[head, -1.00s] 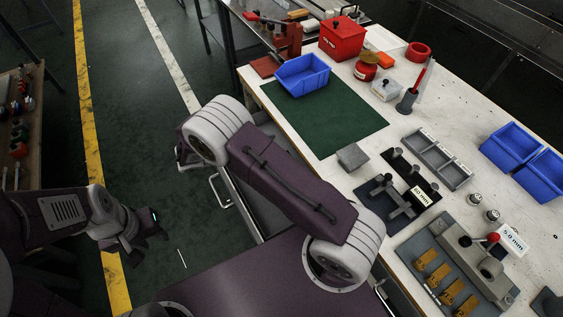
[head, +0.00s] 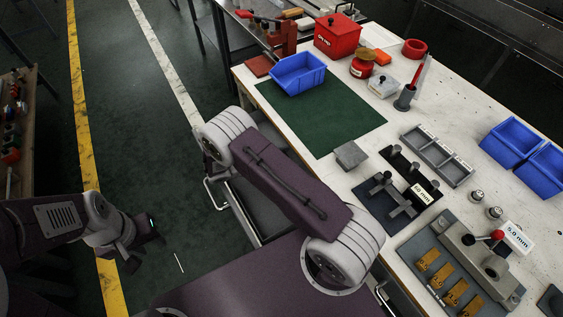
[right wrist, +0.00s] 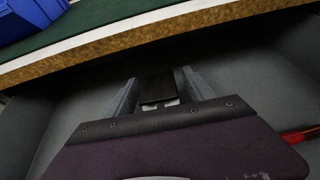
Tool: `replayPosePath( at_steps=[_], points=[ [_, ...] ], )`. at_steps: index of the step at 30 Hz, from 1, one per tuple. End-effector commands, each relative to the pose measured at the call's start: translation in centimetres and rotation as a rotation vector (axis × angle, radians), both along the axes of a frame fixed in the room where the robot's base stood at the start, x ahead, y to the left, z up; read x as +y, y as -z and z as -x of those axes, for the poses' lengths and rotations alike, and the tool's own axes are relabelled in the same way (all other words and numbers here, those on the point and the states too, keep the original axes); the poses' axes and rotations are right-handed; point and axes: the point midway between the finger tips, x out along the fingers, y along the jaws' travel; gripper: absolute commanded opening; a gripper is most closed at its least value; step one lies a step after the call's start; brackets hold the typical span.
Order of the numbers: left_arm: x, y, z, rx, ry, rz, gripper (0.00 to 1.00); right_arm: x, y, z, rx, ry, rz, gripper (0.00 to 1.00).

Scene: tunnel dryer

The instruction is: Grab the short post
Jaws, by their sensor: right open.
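I cannot make out a thing that is surely the short post. Dark stepped fixtures with upright grey pieces (head: 384,184) stand on the bench in the head view. My right gripper (right wrist: 160,92) shows in the right wrist view with its two grey fingers apart, inside a grey open drawer (right wrist: 50,100) below the bench edge. A dark block with a pale lower edge (right wrist: 158,90) appears between the fingers; I cannot tell what it is. My right arm hides that gripper in the head view. My left gripper (head: 150,228) hangs over the floor at the left, its jaws unclear.
The bench edge (right wrist: 160,42) runs close above my right gripper. A red thing (right wrist: 302,135) lies at the right. On the bench are a green mat (head: 325,118), a blue bin (head: 298,74), a grey block (head: 351,155) and a divided grey tray (head: 438,155).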

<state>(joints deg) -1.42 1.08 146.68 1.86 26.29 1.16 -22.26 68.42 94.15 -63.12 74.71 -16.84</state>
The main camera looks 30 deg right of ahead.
Motion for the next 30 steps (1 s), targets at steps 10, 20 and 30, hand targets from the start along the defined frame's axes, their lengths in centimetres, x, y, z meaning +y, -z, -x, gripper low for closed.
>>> replayPosePath(
  at_steps=[10,20,30],
  points=[
    [0.0,0.1,0.0,0.0,0.0,0.0,0.36,-0.6,0.3,0.0,0.0,0.0,-0.001,0.45],
    [0.0,0.1,0.0,0.0,0.0,0.0,0.36,-0.6,0.2,0.0,0.0,0.0,0.0,0.0],
    [0.0,-0.2,0.0,0.0,0.0,0.0,0.36,1.2,-1.9,-2.2,-0.008,-0.002,-0.003,0.0]
  ],
)
